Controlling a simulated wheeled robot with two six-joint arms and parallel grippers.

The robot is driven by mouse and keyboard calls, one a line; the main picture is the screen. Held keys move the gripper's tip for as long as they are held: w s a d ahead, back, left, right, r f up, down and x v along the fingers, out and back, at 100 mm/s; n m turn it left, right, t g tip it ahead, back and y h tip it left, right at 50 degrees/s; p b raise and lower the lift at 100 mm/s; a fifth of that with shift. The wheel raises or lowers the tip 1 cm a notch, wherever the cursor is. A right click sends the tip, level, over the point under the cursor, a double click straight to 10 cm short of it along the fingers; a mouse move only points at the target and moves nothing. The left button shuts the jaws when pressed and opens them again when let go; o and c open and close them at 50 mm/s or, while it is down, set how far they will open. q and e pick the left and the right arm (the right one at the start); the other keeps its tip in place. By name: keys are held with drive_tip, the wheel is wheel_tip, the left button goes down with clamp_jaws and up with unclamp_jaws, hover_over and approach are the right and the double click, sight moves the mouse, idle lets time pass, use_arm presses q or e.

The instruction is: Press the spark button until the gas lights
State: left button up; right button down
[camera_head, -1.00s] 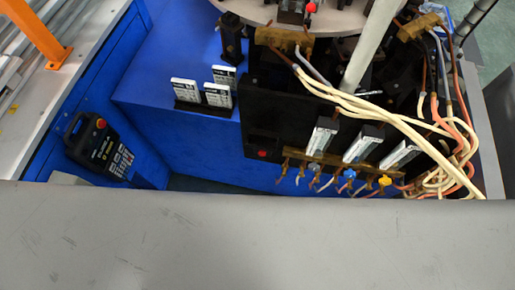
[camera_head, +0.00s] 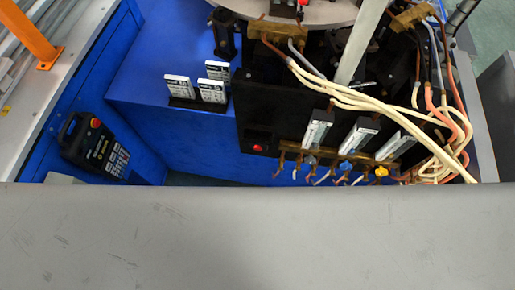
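A small red button (camera_head: 258,147) sits low on the left part of the black panel (camera_head: 252,120), left of the flow meters. It is most likely the spark button; no label can be read. No flame shows in the head view. The burner area at the top is partly cut off by the frame edge. Neither of my grippers is in view, so nothing of mine is seen touching the button.
Three flow meters (camera_head: 359,137) and coloured valve knobs (camera_head: 346,165) line the panel's right. Pale hoses (camera_head: 400,115) hang at right. White boxes (camera_head: 211,91) stand on the blue machine (camera_head: 140,75). A black control pendant (camera_head: 95,147) hangs left. A grey surface (camera_head: 250,240) fills the foreground.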

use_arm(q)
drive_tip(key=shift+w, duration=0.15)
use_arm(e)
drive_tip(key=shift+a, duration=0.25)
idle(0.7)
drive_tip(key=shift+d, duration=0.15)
